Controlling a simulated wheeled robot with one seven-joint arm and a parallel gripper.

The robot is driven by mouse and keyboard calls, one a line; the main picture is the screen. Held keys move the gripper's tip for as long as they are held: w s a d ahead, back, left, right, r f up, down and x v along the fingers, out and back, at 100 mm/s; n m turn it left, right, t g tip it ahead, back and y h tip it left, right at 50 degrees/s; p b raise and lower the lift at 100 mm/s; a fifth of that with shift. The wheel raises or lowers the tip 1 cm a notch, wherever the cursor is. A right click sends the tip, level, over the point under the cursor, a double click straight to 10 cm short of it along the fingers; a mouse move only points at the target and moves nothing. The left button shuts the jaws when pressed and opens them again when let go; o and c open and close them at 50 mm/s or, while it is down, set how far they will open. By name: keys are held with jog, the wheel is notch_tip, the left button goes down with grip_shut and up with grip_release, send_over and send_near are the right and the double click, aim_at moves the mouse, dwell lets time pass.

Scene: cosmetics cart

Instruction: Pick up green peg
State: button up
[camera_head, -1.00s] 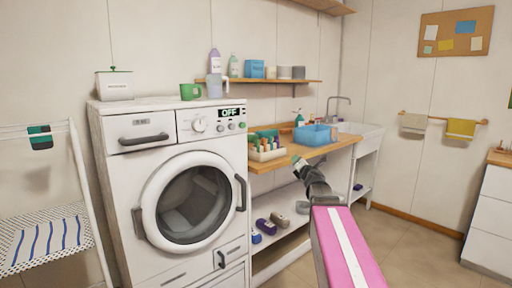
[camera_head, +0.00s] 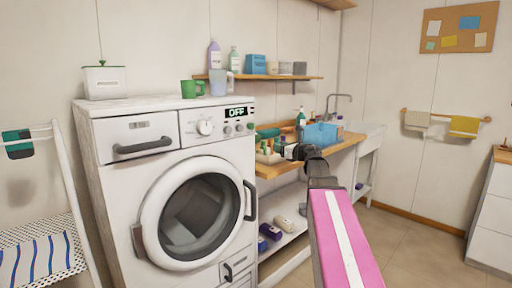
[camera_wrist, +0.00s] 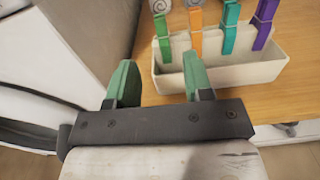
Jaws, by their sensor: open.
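The green peg (camera_wrist: 163,37) stands upright at the left end of a row clipped on a white box (camera_wrist: 255,75) in the wrist view. To its right are an orange peg (camera_wrist: 195,32), a teal peg (camera_wrist: 231,27) and a purple peg (camera_wrist: 263,24). My gripper (camera_wrist: 160,72) has two green fingers spread apart, with nothing between them. It is apart from the pegs, in front and slightly left of the box. In the head view, my gripper (camera_head: 288,152) is beside the box (camera_head: 268,158) over the wooden counter; single pegs are too small to tell there.
A washing machine (camera_head: 190,205) stands left of the counter (camera_head: 345,143), close to my gripper. A shelf (camera_head: 300,78) with several items hangs above. Shoes (camera_head: 270,231) lie on the lower shelf.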

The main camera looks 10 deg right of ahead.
aim_at(263, 142)
jog(key=x, duration=1.1)
jog(key=shift+w+r, duration=0.1)
jog(key=shift+w, duration=0.15)
grip_shut()
